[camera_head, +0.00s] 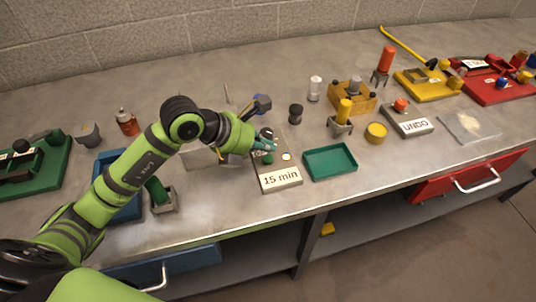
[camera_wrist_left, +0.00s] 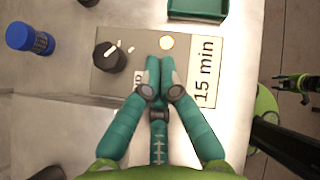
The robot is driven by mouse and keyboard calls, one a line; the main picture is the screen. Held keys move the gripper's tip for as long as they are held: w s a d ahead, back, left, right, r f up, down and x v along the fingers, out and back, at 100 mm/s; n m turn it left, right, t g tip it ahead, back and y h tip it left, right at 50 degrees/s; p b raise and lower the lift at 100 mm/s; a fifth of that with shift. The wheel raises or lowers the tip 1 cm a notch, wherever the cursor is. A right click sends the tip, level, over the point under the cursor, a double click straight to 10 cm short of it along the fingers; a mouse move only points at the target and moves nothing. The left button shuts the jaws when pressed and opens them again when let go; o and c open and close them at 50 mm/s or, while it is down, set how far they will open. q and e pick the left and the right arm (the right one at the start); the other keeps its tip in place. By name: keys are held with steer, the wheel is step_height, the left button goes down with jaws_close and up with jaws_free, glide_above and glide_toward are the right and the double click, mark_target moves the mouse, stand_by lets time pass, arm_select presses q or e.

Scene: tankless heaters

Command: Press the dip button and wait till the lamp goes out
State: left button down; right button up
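The grey timer box labelled "15 min" (camera_head: 281,179) sits on the bench; it also shows in the left wrist view (camera_wrist_left: 206,70). Its round lamp (camera_wrist_left: 167,42) glows pale yellow and looks lit; it also shows in the head view (camera_head: 286,156). A black knob (camera_wrist_left: 107,55) stands on the box's far part. My left gripper (camera_wrist_left: 160,68) is shut and empty, with its teal fingertips over the middle of the box, beside the lamp. A dark green round part, perhaps the button, (camera_head: 268,159) shows by the fingertips; whether they touch it I cannot tell.
A green tray (camera_head: 330,162) stands right of the box. A blue tray (camera_head: 122,208) and a green-handled fixture (camera_head: 160,196) are to the left. An "UNDO" box (camera_head: 408,119) stands further right. Part of my other arm seems to show at the wrist view's right edge.

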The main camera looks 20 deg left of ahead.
mark_target(265, 159)
arm_select(q)
step_height(265, 159, up, 4)
steer(key=shift+r+p, duration=0.1)
steer(key=shift+p, duration=1.1)
